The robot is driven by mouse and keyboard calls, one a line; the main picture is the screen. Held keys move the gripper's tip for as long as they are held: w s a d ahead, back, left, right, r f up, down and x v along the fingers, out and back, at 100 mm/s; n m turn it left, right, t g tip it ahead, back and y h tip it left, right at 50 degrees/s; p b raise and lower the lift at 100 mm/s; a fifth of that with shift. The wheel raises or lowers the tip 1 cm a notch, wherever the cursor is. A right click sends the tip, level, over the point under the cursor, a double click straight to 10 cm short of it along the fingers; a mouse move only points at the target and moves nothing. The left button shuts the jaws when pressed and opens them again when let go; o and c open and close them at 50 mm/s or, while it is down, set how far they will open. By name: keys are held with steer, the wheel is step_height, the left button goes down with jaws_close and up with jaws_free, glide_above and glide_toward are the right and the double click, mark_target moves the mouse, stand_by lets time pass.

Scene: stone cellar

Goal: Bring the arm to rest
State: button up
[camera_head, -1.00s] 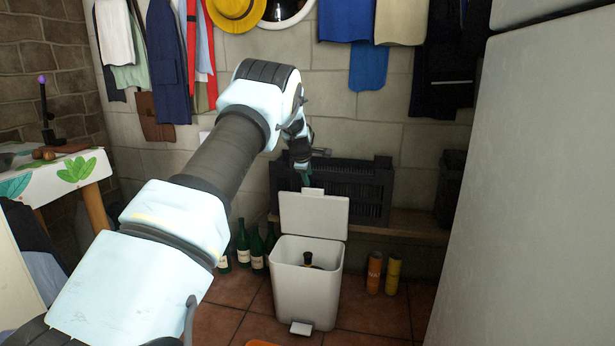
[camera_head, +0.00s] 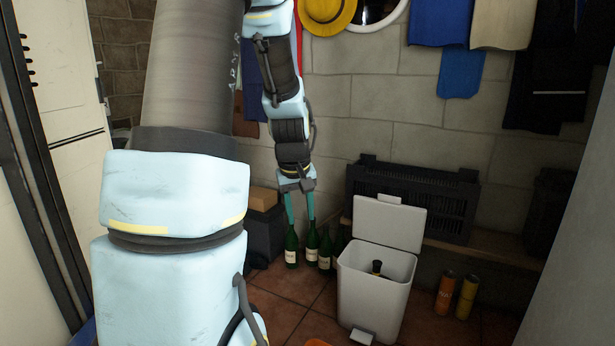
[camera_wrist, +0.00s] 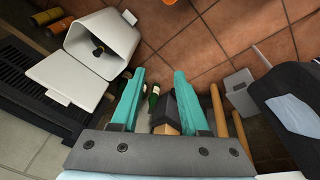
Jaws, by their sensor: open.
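My gripper (camera_head: 300,212) hangs from my arm with its two teal fingers pointing down, left of the bin. In the wrist view my gripper (camera_wrist: 158,100) has its fingers apart with nothing held between them. Green bottles (camera_head: 312,243) stand on the floor and look in line below the fingertips in the head view. How far the fingers are from the bottles I cannot tell. My arm fills the left half of the head view and hides what is behind it.
A white bin (camera_head: 372,298) stands with its lid (camera_head: 390,222) up and a dark bottle neck (camera_head: 377,267) inside. Two canisters (camera_head: 445,293) stand right of it. A black slatted crate (camera_head: 430,200) is on a low ledge. A dark box (camera_head: 262,235) is by the wall. Clothes hang above.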

steer(key=s+a+f+m+g, duration=0.1)
steer(key=s+a+m, duration=0.35)
steer(key=s, duration=0.95)
step_height(320, 180, up, 25)
steer(key=p, duration=2.5)
steer(key=shift+s+a+n+y, duration=0.2)
steer(key=shift+a+n+y, duration=0.1)
steer(key=shift+n, duration=0.05)
